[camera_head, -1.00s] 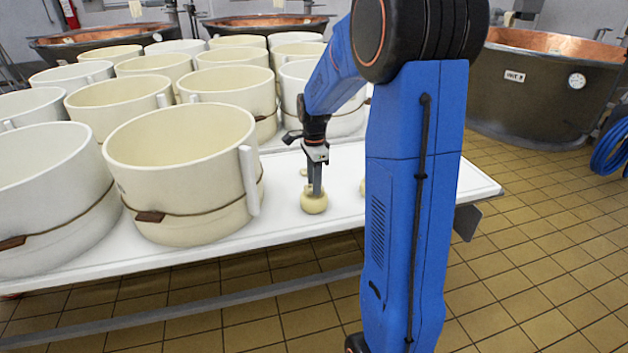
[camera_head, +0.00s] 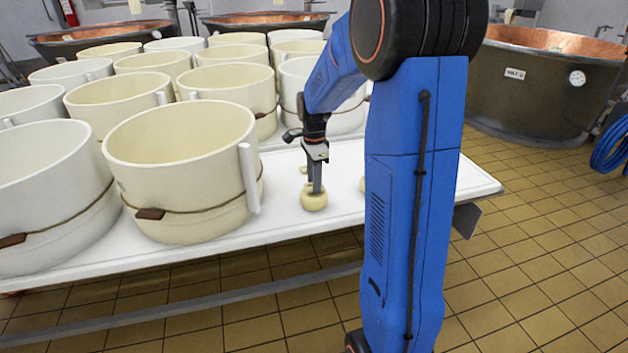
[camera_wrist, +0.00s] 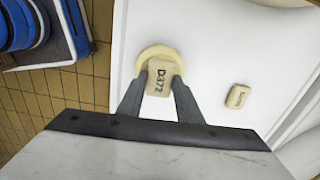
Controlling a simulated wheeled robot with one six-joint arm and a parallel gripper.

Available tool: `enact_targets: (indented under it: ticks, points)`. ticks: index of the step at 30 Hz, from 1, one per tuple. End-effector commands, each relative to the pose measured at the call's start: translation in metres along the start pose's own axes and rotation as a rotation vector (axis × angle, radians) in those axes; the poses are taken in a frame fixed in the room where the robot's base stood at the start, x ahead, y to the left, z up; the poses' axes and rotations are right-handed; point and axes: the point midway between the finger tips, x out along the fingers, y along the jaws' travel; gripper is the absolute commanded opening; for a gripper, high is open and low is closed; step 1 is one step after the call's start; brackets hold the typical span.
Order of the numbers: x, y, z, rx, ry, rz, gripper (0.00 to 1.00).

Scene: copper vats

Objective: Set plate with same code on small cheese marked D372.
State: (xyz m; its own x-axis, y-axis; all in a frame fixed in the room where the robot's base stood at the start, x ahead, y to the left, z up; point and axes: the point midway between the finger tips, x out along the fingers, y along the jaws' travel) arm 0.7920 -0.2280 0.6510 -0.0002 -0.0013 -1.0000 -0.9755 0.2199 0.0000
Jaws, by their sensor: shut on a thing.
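My gripper (camera_wrist: 160,82) is shut on a small pale plate (camera_wrist: 160,76) marked D372. The plate lies across a small round yellowish cheese (camera_wrist: 150,51), covering much of its top. Whether it rests on the cheese or is just above it, I cannot tell. In the head view my gripper (camera_head: 316,186) points straight down at the cheese (camera_head: 313,202), which sits on the white table near its front edge. Any code on the cheese itself is not visible.
Another small plate (camera_wrist: 237,97) lies on the white table (camera_wrist: 212,45) to the right in the wrist view; its code is unreadable. A large cream mould (camera_head: 180,215) stands left of the cheese, with several more behind. Copper vats (camera_head: 535,90) stand further back.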

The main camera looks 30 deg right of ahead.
Motion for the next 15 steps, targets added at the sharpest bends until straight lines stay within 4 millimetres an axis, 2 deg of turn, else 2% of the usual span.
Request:
enact_targets:
  ticks: [15]
  points:
    - [0.006,-0.0003,0.0,0.0,0.0,0.0,0.1]
